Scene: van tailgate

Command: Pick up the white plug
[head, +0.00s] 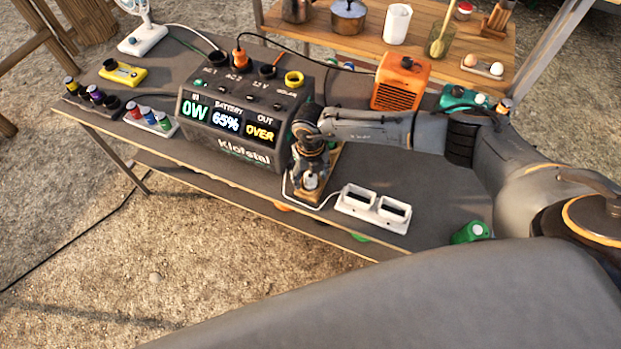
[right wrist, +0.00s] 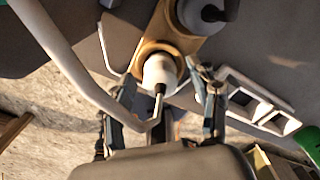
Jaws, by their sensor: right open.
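The white plug (head: 311,181) stands in a wooden holder (head: 308,196) near the front edge of the table. In the right wrist view the white plug (right wrist: 158,70) sits at the near end of the holder (right wrist: 158,44), with a cord at it. My right gripper (head: 312,172) is open and reaches down at the plug. In the right wrist view the fingers of the gripper (right wrist: 164,80) are on either side of the plug, with gaps beside it. My left gripper is out of view.
A power station (head: 240,123) stands close left of my gripper. A white double-socket strip (head: 373,208) lies to the right, with a white cable by the holder. An orange heater (head: 402,82) stands behind my right arm. A green can (head: 470,232) lies at the right.

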